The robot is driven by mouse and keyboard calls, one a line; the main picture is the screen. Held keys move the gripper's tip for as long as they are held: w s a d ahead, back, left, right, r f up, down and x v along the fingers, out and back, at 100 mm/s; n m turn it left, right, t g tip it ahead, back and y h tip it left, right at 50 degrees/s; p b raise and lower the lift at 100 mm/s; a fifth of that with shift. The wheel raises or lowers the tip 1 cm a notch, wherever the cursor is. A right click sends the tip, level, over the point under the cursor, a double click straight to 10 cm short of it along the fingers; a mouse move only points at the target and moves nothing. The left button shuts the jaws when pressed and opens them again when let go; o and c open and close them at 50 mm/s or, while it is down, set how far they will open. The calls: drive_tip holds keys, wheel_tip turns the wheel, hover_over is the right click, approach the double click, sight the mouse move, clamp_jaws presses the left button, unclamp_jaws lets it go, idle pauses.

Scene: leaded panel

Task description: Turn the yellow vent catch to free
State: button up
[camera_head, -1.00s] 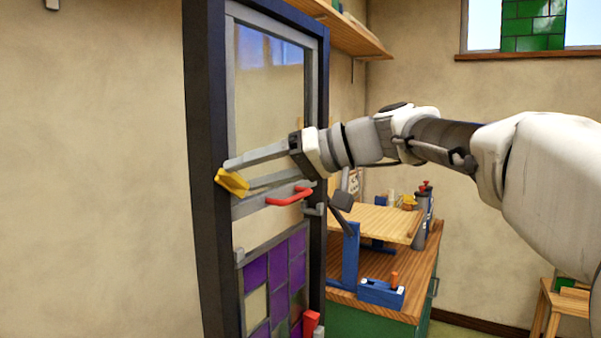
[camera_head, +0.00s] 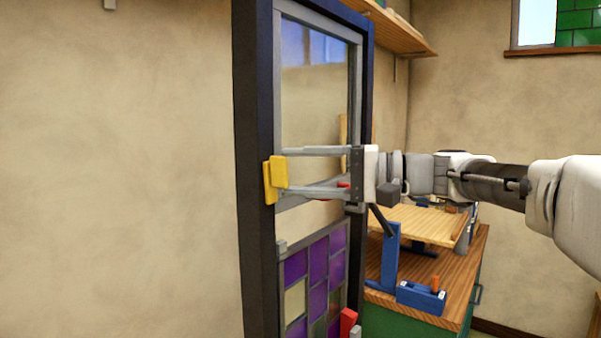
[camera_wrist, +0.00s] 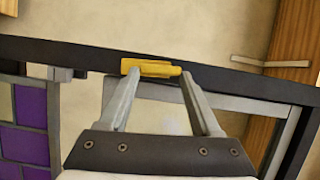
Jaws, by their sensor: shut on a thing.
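The yellow vent catch (camera_head: 274,179) sits on the left upright of the dark door frame (camera_head: 255,110), and stands about upright in the head view. My gripper (camera_head: 284,172) reaches in from the right, its two grey fingers one above the other with the catch between their tips. The catch also shows in the wrist view (camera_wrist: 150,68), spanning between the fingertips. My gripper is shut on it. The fingers hide part of the catch's ends.
A red handle (camera_head: 343,185) is mostly hidden behind my gripper. Purple and clear leaded panes (camera_head: 318,280) fill the lower frame. A workbench (camera_head: 465,285) with a wooden board (camera_head: 415,222) and a blue tool (camera_head: 420,298) stands behind on the right. Bare wall lies left.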

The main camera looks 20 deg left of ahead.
drive_tip(key=shift+m, duration=0.5)
drive_tip(key=o, duration=1.4)
drive_tip(key=d, duration=0.5)
drive_tip(key=w+d, duration=0.1)
drive_tip(key=d, duration=0.5)
drive_tip(key=w+d+b, duration=0.1)
drive_tip(key=d, duration=0.5)
drive_tip(key=shift+d+f, duration=0.1)
drive_tip(key=shift+d, duration=0.1)
